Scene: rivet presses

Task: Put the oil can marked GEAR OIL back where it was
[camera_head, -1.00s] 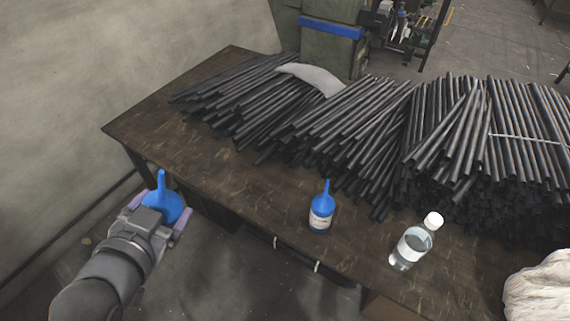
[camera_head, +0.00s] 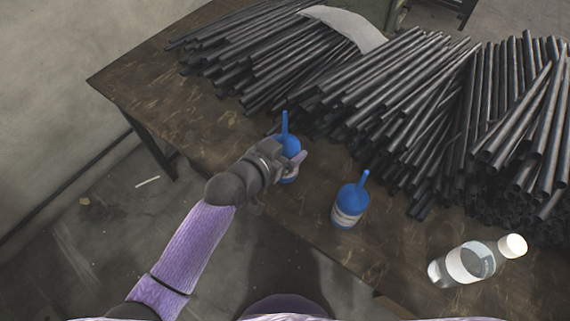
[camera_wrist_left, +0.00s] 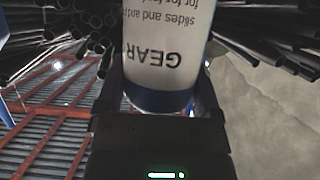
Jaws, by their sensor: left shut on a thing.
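My left gripper (camera_head: 283,168) is shut on a blue oil can (camera_head: 289,146) with an upright spout, over or at the table's front part, left of centre. In the left wrist view the can (camera_wrist_left: 165,45) fills the jaws, and its white label reads "GEAR" upside down. I cannot tell whether its base touches the table. A second blue oil can (camera_head: 349,205) with a white label stands on the table to the right of the held one; its label is too small to read. My right gripper is not in view.
The brown table (camera_head: 160,90) holds a large stack of dark rods (camera_head: 400,110) behind the cans, with a pale cloth or sheet (camera_head: 345,25) on it. A clear bottle with a white cap (camera_head: 468,263) is at the right front. The table's left end is bare.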

